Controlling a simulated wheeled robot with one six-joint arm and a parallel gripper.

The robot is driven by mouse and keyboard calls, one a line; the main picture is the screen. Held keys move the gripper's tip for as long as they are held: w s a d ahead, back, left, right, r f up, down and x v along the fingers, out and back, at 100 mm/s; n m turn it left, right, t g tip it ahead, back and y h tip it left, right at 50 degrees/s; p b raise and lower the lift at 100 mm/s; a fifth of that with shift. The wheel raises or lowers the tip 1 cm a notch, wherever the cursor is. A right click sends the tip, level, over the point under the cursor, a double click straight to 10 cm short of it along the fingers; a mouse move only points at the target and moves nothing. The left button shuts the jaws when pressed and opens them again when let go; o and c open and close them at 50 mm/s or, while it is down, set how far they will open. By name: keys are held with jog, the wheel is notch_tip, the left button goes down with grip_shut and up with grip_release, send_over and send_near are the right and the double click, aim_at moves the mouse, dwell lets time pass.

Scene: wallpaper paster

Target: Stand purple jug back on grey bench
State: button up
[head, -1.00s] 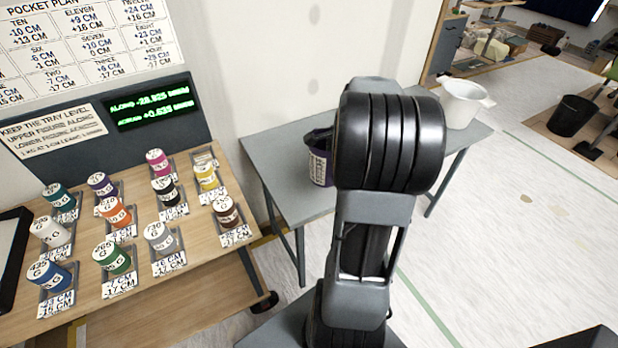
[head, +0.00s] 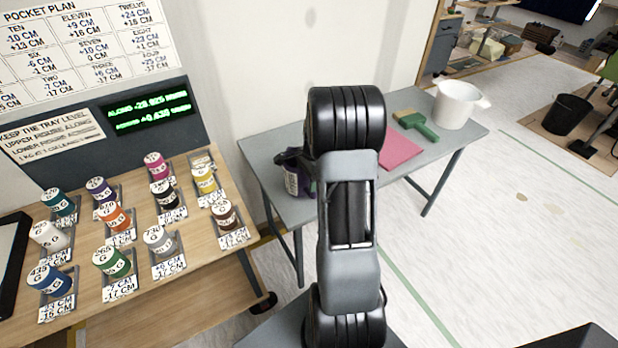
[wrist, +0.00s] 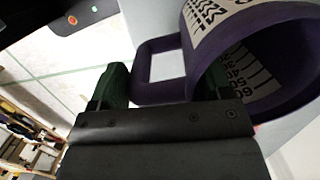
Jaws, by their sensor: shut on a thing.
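The purple jug (head: 297,176) shows at the left part of the grey bench (head: 262,158), partly hidden behind my arm in the head view. In the wrist view the jug (wrist: 232,40) is large, with a white label of black figures and its opening towards the lower right. My gripper (wrist: 165,88) is shut on the jug's handle, with a green finger on either side of it. I cannot tell whether the jug's base touches the bench top.
A pink cloth (head: 400,150), a green-handled brush (head: 416,124) and a white bucket (head: 457,104) are on the right half of the bench. A wooden table (head: 130,260) with several coloured, labelled pots stands at the left. The wall is close behind the bench.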

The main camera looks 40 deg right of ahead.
jog(key=shift+f, duration=0.3)
jog(key=o, duration=1.3)
jog(key=shift+o, duration=0.2)
jog(key=shift+f, duration=0.1)
jog(key=shift+f+b, duration=0.15)
jog(key=shift+b, duration=0.2)
notch_tip(320, 180, up, 13)
jog(key=d, duration=0.2)
jog(key=s+a+r+n+t+h, duration=0.1)
jog(key=s+a+r+n, duration=0.15)
jog(key=a+n, duration=0.35)
jog(key=s+a+r+n+t+h, duration=0.1)
jog(key=s+a+r+n, duration=0.2)
jog(key=a, duration=0.6)
jog(key=s+a+f+n+t, duration=0.1)
jog(key=s+a+f+n, duration=0.2)
jog(key=s+a+n, duration=0.4)
jog(key=a+n, duration=0.1)
jog(key=n, duration=0.3)
jog(key=shift+s+f, duration=0.2)
jog(key=shift+s, duration=0.2)
